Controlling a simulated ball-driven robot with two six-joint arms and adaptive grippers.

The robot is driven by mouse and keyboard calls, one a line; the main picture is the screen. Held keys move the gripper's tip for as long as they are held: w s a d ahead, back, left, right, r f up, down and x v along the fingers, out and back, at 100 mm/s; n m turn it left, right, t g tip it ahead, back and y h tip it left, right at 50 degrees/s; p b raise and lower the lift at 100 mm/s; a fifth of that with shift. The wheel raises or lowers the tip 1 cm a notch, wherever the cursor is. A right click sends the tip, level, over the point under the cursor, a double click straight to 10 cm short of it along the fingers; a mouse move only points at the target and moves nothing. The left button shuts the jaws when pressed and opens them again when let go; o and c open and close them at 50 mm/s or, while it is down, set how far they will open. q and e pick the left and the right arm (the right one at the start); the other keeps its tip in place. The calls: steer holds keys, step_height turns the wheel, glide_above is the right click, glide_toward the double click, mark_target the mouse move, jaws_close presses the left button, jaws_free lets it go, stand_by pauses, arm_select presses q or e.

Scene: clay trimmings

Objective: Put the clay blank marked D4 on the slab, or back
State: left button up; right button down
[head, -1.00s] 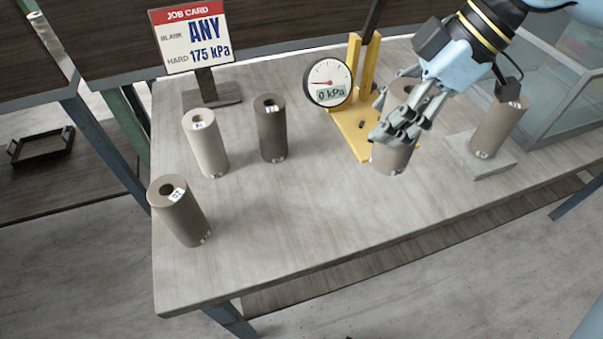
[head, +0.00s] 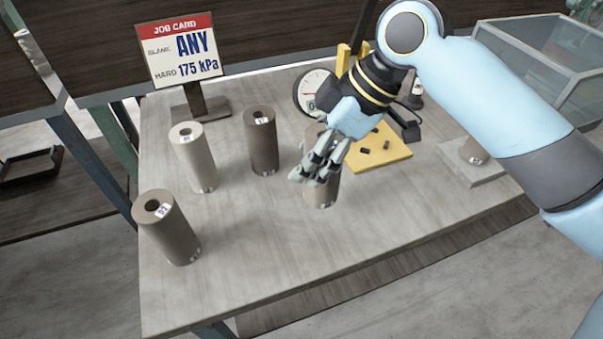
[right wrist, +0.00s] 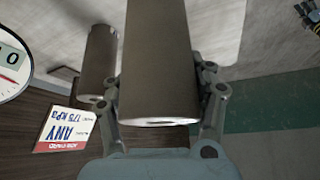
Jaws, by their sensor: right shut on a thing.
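My right gripper (head: 318,172) is shut on a grey-brown hollow clay blank (head: 322,192), held upright over the table right of the dark blank. I cannot tell whether its base touches the table, and its mark is not readable. In the right wrist view the held blank (right wrist: 160,60) sits between both fingers. No mark clearly reads D4. A small dark and yellow part at the right wrist view's upper right edge may be my left gripper (right wrist: 311,14).
A pale blank (head: 193,160), a dark blank (head: 261,142) and a brown blank (head: 167,228) stand at the left. The job card (head: 181,50) reads ANY, 175 kPa. The yellow tester (head: 382,150) with its gauge (head: 312,92) is behind my gripper. The front middle is clear.

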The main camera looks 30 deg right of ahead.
mark_target(339, 136)
steer(key=shift+s+d+f+x, duration=0.1)
steer(key=shift+d+x, duration=0.05)
steer(key=shift+x, duration=0.7)
steer(key=shift+s+d+f+x, duration=0.1)
steer(key=shift+d+x, duration=0.05)
steer(key=shift+x, duration=0.65)
steer(key=shift+d+f+x, duration=0.1)
steer(key=shift+d+x, duration=0.1)
steer(key=shift+x, duration=0.65)
steer(key=shift+c, duration=1.9)
jaws_free()
steer(key=shift+f, duration=0.15)
steer(key=v, duration=1.2)
steer(key=shift+s, duration=0.1)
